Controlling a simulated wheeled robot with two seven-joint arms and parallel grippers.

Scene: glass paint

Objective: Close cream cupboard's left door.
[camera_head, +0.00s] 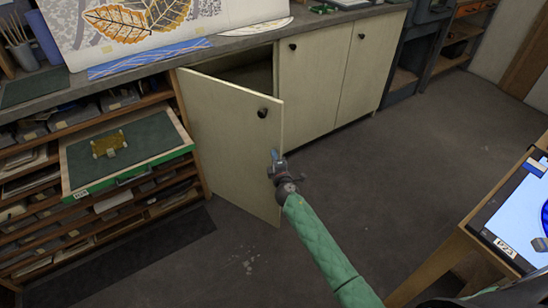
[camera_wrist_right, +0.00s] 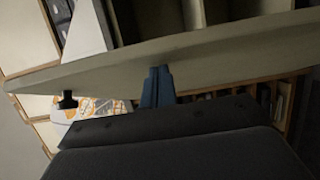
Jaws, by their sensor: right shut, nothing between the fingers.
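The cream cupboard's left door (camera_head: 225,140) stands ajar, swung out into the room, with the dark inside showing above it. Its round dark knob (camera_head: 262,112) is near the free upper corner. My right gripper (camera_head: 275,155) is beside the door's free edge, below the knob, with its fingers together and empty. In the right wrist view, the blue fingers (camera_wrist_right: 158,86) overlap the pale door panel (camera_wrist_right: 215,45), and the knob (camera_wrist_right: 67,98) is at left. I cannot tell whether the fingers touch the door. My left gripper is out of view.
The cupboard's other doors (camera_head: 305,90) are shut. A drawer rack with a green-edged tray (camera_head: 125,150) pulled out stands left of the open door. A table with a lit panel (camera_head: 520,215) is at right. The floor (camera_head: 400,155) between is clear.

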